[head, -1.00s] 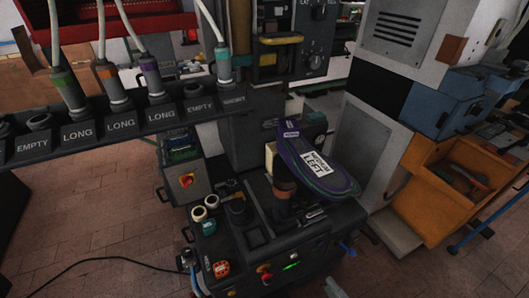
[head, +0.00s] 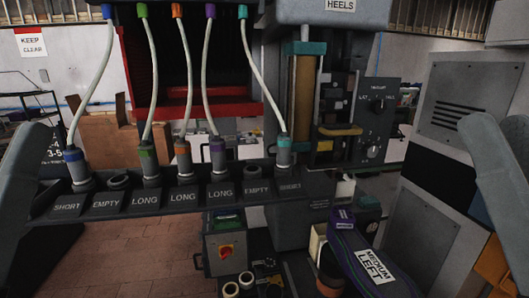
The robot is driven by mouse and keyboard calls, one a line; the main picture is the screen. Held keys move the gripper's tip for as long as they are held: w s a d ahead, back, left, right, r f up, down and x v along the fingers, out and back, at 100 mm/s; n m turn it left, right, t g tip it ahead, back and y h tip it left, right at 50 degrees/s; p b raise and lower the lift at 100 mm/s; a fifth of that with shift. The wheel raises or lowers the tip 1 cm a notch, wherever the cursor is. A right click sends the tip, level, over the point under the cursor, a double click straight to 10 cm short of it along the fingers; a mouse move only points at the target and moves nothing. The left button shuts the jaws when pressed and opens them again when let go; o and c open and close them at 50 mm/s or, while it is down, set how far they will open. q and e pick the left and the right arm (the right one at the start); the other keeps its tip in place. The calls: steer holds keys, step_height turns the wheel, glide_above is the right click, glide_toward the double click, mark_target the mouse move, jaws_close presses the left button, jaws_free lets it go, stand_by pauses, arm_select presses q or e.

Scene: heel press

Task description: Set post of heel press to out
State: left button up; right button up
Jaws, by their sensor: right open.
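The heel press stands right of centre under a "HEELS" sign (head: 340,5). A purple and green shoe form marked "MEDIUM LEFT" (head: 345,245) sits low in front of it. The brown post part (head: 328,284) beside the form is cut off by the bottom edge, so most of the post is hidden.
A rack (head: 170,198) of labelled sockets with hoses crosses the left and middle, between me and the wall. A control box (head: 365,115) with dials is on the press. A grey cabinet (head: 445,130) stands at right. Red-brown floor shows at lower left.

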step_height(320, 180, up, 37)
steer(key=d+h+p, duration=0.2)
steer(key=h+p, duration=0.2)
steer(key=p, duration=3.4)
step_height(320, 180, down, 27)
steer(key=b, duration=2.7)
steer(key=shift+d+m, duration=0.2)
steer(key=shift+m, duration=0.1)
